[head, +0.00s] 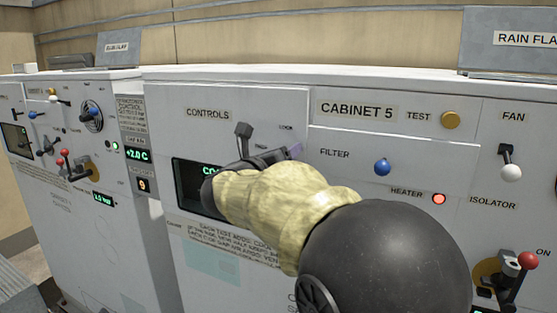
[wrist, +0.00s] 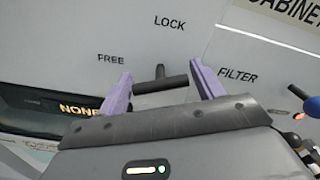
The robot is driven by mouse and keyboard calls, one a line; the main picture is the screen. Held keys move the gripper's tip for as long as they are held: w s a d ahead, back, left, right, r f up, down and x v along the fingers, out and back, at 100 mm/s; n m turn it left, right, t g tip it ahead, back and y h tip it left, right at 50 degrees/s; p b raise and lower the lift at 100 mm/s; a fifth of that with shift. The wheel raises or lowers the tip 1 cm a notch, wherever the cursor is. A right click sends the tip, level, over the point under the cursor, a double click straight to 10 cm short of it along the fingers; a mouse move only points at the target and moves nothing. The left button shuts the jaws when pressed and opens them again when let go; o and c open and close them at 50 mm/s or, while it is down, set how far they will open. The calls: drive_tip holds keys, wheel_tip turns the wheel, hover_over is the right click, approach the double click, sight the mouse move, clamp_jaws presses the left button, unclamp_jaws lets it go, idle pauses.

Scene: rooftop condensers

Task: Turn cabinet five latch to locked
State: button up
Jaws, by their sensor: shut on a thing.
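The cabinet five latch is a dark bar handle (wrist: 162,84) with a short stub at its top, on the white panel in the wrist view. The bar lies nearly level, and the stub points up between the FREE label (wrist: 110,58) and the LOCK label (wrist: 170,22). My gripper (wrist: 161,86) has its two purple fingers at either end of the bar and is shut on it. In the head view my gripper (head: 277,156) is at the panel below the LOCK label (head: 286,127), and my arm hides the latch.
The CABINET 5 plate (head: 356,110) is right of the latch. Nearby are a blue FILTER knob (head: 382,167), a lit red HEATER lamp (head: 438,199), a yellow TEST button (head: 450,119) and a white-tipped FAN lever (head: 510,172). A dark display (head: 183,178) is at the left.

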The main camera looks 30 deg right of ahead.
drive_tip(key=n+b, duration=0.1)
drive_tip(key=n, duration=0.5)
drive_tip(key=shift+n, duration=0.3)
drive_tip(key=n+p, duration=0.1)
drive_tip(key=n, duration=0.5)
drive_tip(key=shift+r+n, duration=0.1)
drive_tip(key=shift+n, duration=0.2)
drive_tip(key=o, duration=0.9)
drive_tip(key=shift+a, duration=0.1)
drive_tip(key=shift+s+a, duration=0.2)
drive_tip(key=b+v, duration=0.5)
drive_tip(key=v, duration=1.1)
drive_tip(key=shift+s+a, duration=0.3)
